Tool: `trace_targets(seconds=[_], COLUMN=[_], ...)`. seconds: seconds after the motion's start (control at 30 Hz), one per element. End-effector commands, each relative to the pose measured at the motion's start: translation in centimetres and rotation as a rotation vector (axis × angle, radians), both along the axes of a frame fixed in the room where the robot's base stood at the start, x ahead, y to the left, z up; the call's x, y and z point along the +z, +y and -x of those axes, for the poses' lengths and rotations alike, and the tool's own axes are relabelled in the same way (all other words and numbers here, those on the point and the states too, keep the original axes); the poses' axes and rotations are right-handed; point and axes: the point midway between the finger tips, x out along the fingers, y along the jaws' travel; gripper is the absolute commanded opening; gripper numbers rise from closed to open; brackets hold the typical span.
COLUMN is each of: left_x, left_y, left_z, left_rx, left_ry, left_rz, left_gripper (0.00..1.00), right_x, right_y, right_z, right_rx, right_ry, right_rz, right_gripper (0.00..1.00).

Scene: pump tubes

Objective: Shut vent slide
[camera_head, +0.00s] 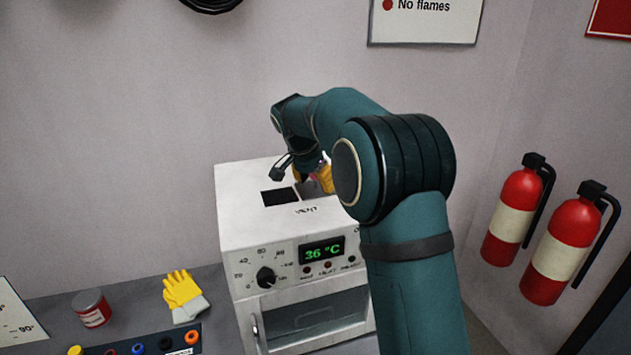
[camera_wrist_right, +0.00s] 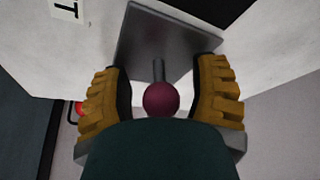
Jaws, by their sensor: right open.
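The white oven (camera_head: 262,232) has a vent on its top, marked VENT. Its dark opening (camera_head: 280,197) is uncovered at the left of the vent. The grey metal vent slide (camera_wrist_right: 145,35) carries a short stem with a round maroon knob (camera_wrist_right: 161,99). In the head view the slide (camera_head: 309,189) is partly hidden by my right gripper (camera_head: 310,174). In the right wrist view my right gripper (camera_wrist_right: 162,88) is open, with one yellow-padded finger on each side of the knob and gaps between. My left gripper is in neither view.
The oven front has a dial (camera_head: 265,277) and a display (camera_head: 322,250). Yellow gloves (camera_head: 183,293) and a red-labelled jar (camera_head: 91,309) are on the grey bench at left. Two fire extinguishers (camera_head: 513,215) (camera_head: 563,248) are on the right wall. My right arm hides part of the oven.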

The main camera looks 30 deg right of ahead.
Motion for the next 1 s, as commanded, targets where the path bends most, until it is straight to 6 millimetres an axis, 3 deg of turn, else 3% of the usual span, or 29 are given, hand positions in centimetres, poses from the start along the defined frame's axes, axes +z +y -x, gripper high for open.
trace_targets(seconds=[0.17, 0.2, 0.37, 0.73, 1.0], left_x=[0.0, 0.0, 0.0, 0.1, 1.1], left_y=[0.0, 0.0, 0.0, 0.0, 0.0], left_z=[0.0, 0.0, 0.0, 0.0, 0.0], left_rx=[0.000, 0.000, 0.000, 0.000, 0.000], left_ry=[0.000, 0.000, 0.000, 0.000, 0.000], left_rz=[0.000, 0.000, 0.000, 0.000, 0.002], left_gripper=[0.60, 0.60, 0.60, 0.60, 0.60], right_x=[0.0, 0.0, 0.0, 0.2, 0.4], right_y=[0.0, 0.0, 0.0, 0.7, 6.6], right_z=[0.0, 0.0, 0.0, -0.2, -1.7], right_rx=[0.000, 0.000, 0.000, 0.004, 0.006], right_ry=[0.000, 0.000, 0.001, -0.002, -0.004], right_rz=[0.000, 0.000, 0.000, 0.001, 0.002], right_gripper=[0.59, 0.55, 0.00, 0.00, 0.00])
